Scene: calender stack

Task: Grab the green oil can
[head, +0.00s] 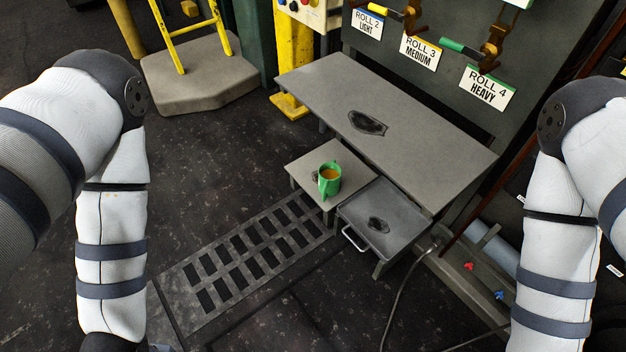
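A small green can-like vessel (329,182), open at the top with amber-brown contents showing, stands upright on a low grey side table near the middle of the head view. It is the only green vessel I see, and it looks more like a mug than a spouted can. A dark mark or small dark thing shows at its left side. My two arms come down along the left and right edges of the picture. Both grippers are below the frame, and nothing touches the vessel.
The low side table (303,172) adjoins a long grey bench (425,145) and a grey drawer-like box with a handle (395,235). A floor grate (205,310) lies in front. A yellow-railed step platform (190,85) stands back left. A cable (397,280) runs across the floor at right.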

